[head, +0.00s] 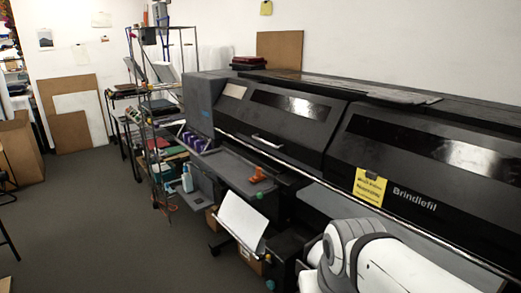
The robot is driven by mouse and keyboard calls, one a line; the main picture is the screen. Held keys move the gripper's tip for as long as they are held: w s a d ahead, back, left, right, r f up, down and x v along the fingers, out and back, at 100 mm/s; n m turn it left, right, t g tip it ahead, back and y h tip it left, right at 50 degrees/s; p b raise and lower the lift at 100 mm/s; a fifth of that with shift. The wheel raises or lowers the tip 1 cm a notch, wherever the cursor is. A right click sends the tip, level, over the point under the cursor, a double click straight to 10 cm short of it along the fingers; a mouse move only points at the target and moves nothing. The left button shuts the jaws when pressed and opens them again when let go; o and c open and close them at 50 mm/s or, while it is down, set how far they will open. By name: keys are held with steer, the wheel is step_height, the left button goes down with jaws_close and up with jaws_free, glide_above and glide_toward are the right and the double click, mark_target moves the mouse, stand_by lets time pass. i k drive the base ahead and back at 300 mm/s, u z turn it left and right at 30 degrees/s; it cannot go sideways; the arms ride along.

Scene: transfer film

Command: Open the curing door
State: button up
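A long black printer (420,165) marked "Brindlefil" runs along the wall on the right. Its front has two large sloping covers with dark windows. The left cover (275,120) has a pale handle (267,141) at its lower edge and looks shut. The right cover (435,175) carries a yellow notice and also looks shut. No part is labelled as the curing door, so I cannot tell which one it is. A white and grey link of my arm shows at the bottom right, in front of the printer. My gripper is not in view.
A grey shelf with an orange object (259,175) and a sloping white sheet (242,220) jut from the printer's front. A metal rack (155,120) with bottles and trays stands at its left end. Grey floor (110,235) is clear at the left.

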mark_target(301, 126)
steer(key=u, duration=0.2)
steer(key=i, duration=1.95)
steer(key=z, duration=0.85)
